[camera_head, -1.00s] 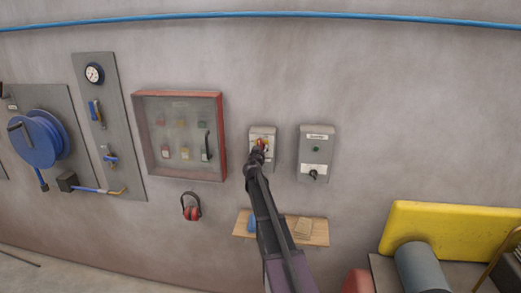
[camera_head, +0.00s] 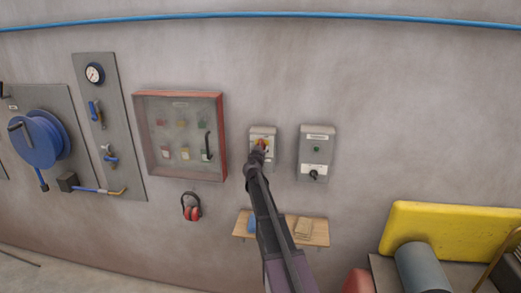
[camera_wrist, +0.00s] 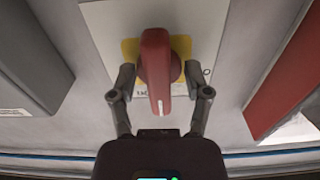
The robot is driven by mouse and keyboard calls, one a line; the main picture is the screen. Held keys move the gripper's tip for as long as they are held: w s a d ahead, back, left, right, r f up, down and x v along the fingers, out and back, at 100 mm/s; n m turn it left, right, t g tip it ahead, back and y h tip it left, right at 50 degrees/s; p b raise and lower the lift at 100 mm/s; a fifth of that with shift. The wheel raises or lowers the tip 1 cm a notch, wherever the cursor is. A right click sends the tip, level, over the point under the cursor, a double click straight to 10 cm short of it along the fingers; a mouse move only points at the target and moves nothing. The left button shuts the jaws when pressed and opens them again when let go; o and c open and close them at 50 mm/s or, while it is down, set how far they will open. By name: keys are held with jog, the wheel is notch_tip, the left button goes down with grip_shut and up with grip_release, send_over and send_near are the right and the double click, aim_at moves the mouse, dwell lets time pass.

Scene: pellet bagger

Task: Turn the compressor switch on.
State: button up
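A grey switch box (camera_head: 262,131) on the wall carries a red rotary handle on a yellow plate; my gripper (camera_head: 258,153) is in front of it and partly hides it. In the wrist view the red handle (camera_wrist: 156,65) points along the gripper's axis. My gripper (camera_wrist: 161,80) is open, with one finger on each side of the handle and visible gaps beside it. A second grey box (camera_head: 317,140), to the right, has a green lamp (camera_head: 316,149) and a black knob (camera_head: 314,174). The box labels are too small to read.
A red-framed cabinet (camera_head: 222,140) is close on the left; its red edge (camera_wrist: 285,75) also shows in the wrist view. Below are a wooden shelf (camera_head: 320,233) and red ear muffs (camera_head: 191,207). A yellow panel (camera_head: 455,230) stands at the lower right.

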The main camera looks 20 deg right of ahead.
jog(key=shift+s, duration=0.1)
jog(key=v, duration=1.2)
jog(key=shift+f, duration=0.1)
dwell(0.5)
jog(key=s+a+f+g+y+b, duration=0.1)
jog(key=s+a+f+g+b, duration=0.3)
jog(key=s+f, duration=0.45)
jog(key=s+a+f+g+y+b, duration=0.1)
jog(key=s+a+f+g+b, duration=0.1)
jog(key=s+f+g, duration=0.45)
jog(key=s+a+f+n+g+y+b, duration=0.4)
jog(key=s+a+f+n+y, duration=0.3)
jog(key=s+a+f, duration=0.6)
jog(key=s+a+y, duration=0.1)
jog(key=s+a, duration=0.2)
jog(key=shift+s+f, duration=0.2)
jog(key=shift+f, duration=0.2)
